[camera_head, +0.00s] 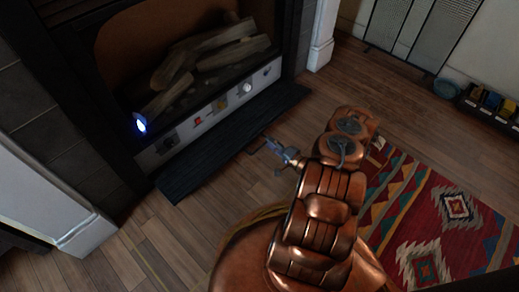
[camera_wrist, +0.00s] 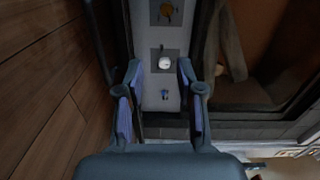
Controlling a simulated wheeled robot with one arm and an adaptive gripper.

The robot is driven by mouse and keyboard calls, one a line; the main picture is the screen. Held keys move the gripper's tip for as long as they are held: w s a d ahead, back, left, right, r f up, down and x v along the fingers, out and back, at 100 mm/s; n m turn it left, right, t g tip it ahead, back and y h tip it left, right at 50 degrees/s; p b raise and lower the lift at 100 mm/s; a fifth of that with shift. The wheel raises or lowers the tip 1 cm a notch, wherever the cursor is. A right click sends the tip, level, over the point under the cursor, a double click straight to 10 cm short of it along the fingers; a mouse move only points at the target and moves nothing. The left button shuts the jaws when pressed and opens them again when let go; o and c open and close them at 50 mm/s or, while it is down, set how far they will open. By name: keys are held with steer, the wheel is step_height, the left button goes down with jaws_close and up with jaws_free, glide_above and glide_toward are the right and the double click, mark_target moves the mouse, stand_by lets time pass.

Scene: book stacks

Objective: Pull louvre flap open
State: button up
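The dark louvre flap (camera_head: 235,143) is a long ribbed panel along the bottom of the fireplace. It is swung outward and down, and a pale control strip (camera_head: 215,112) with knobs shows behind it. In the wrist view the flap appears only as a dark edge (camera_wrist: 99,45) to the left of the strip (camera_wrist: 150,91). My gripper (camera_head: 270,146) is just beyond the flap's outer edge, above the floor. In the wrist view my gripper (camera_wrist: 160,82) has its fingers spread with nothing between them. Whether a finger touches the flap cannot be told.
The fireplace (camera_head: 185,60) holds logs behind its dark frame. A blue light (camera_head: 140,123) glows at the strip's left end. A patterned rug (camera_head: 440,220) lies to the right. A blue bowl (camera_head: 445,88) and a dark tray (camera_head: 490,108) stand at the far right. Wooden floor is clear between.

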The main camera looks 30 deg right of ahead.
steer(key=s, duration=0.1)
steer(key=b, duration=0.4)
glide_toward(259, 148)
steer(key=w, duration=0.1)
steer(key=w+f, duration=0.1)
steer(key=shift+w+a+f+m+t, duration=0.1)
steer(key=shift+w+f+m+t, duration=0.2)
steer(key=shift+w, duration=0.1)
steer(key=b+x, duration=0.2)
steer(key=x, duration=0.4)
steer(key=shift+r+b, duration=0.15)
steer(key=shift+b, duration=0.25)
steer(key=shift+w+a+r, duration=0.1)
steer(key=shift+w+r, duration=0.1)
steer(key=shift+w, duration=0.5)
jaws_close()
